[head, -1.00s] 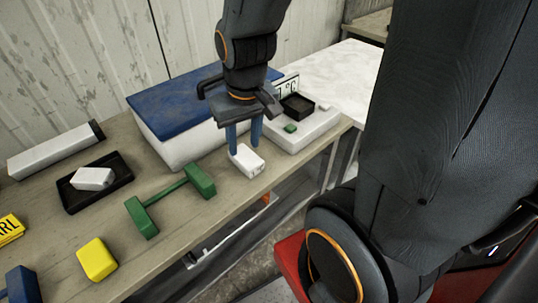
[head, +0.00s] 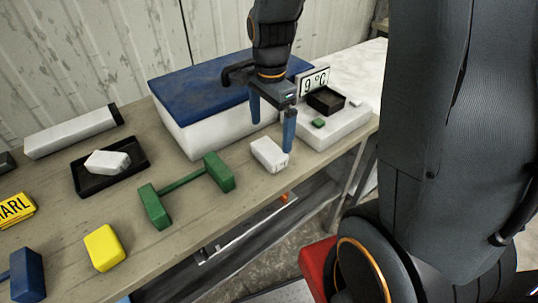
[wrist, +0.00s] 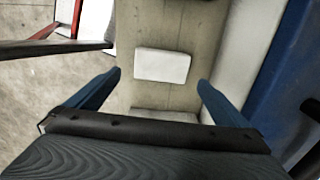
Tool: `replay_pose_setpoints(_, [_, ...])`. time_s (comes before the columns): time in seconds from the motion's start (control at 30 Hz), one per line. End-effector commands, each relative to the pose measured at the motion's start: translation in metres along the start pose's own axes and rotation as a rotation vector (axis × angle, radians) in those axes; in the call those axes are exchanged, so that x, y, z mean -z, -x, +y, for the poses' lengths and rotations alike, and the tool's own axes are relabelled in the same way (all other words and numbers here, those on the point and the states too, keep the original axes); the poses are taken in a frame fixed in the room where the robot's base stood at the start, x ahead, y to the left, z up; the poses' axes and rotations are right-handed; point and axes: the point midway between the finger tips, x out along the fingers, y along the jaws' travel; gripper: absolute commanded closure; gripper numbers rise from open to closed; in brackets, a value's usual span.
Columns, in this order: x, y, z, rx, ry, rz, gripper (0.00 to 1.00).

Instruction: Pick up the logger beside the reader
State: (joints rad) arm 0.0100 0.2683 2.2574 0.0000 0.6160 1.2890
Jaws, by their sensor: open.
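The logger beside the reader is a small white block (head: 268,155) lying on the bench near its front edge. The reader (head: 338,131) is a white unit with a "9 °C" display, right of the logger. My gripper (head: 272,136) is open and empty, its blue fingers above and around the logger's far side. In the wrist view the logger (wrist: 162,65) lies between and a little beyond the spread fingertips (wrist: 159,80), with gaps on both sides. Another white block (head: 107,162) lies in a black tray (head: 83,185) at left.
A white box with a blue lid (head: 205,90) stands close behind my gripper. A green dumbbell-shaped piece (head: 186,184) lies left of the logger.

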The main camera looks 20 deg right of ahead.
Motion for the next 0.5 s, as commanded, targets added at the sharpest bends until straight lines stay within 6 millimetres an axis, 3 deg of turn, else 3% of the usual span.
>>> replay_pose_setpoints(0.5, [-0.003,-0.050,-0.002,-0.004,0.004,-0.001,0.00])
